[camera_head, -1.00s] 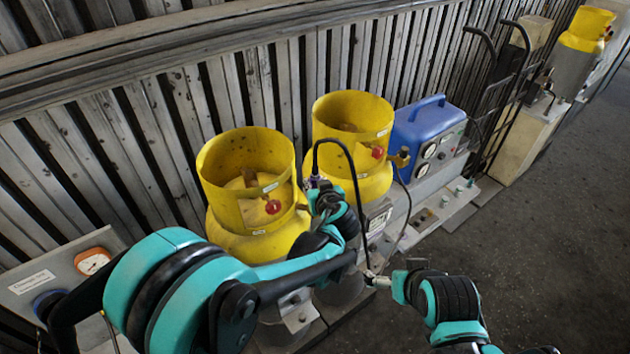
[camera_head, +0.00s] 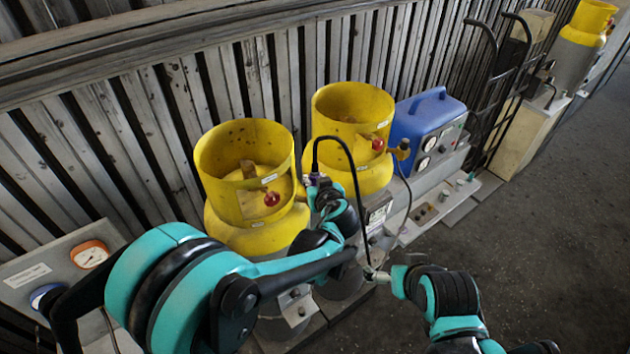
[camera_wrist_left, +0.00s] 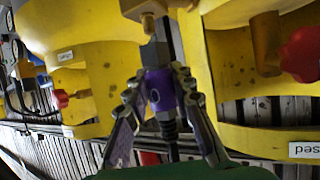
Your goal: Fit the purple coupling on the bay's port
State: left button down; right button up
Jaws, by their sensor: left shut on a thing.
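The purple coupling (camera_wrist_left: 160,90) is held between the fingers of my left gripper (camera_wrist_left: 160,98) in the left wrist view, with a dark hose running back from it. Its dark nose points at a brass fitting (camera_wrist_left: 143,6) at the top edge. The nose and fitting overlap in that view; I cannot tell whether they touch. In the head view my left gripper (camera_head: 318,184) is in front of the gap between two yellow-collared cylinders, and the coupling is tiny there. My right gripper (camera_head: 378,277) is by the hose's lower end; its fingers are too small to read.
The left yellow cylinder (camera_head: 225,165) and right yellow cylinder (camera_head: 345,105) stand close to my left gripper. A blue gauge box (camera_head: 425,120) is right of them. The black hose (camera_head: 352,165) loops up beside the gripper. Open floor (camera_head: 540,240) lies to the right.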

pick_arm(q)
jog(key=shift+f+b, duration=0.2)
jog(key=shift+b, duration=0.1)
dwell(0.4)
jog(key=shift+f+b, duration=0.3)
jog(key=shift+b, duration=0.05)
jog(key=shift+f+b, duration=1.1)
jog(key=c, duration=1.2)
grip_release()
jog(key=shift+r, duration=0.1)
jog(key=v, duration=1.2)
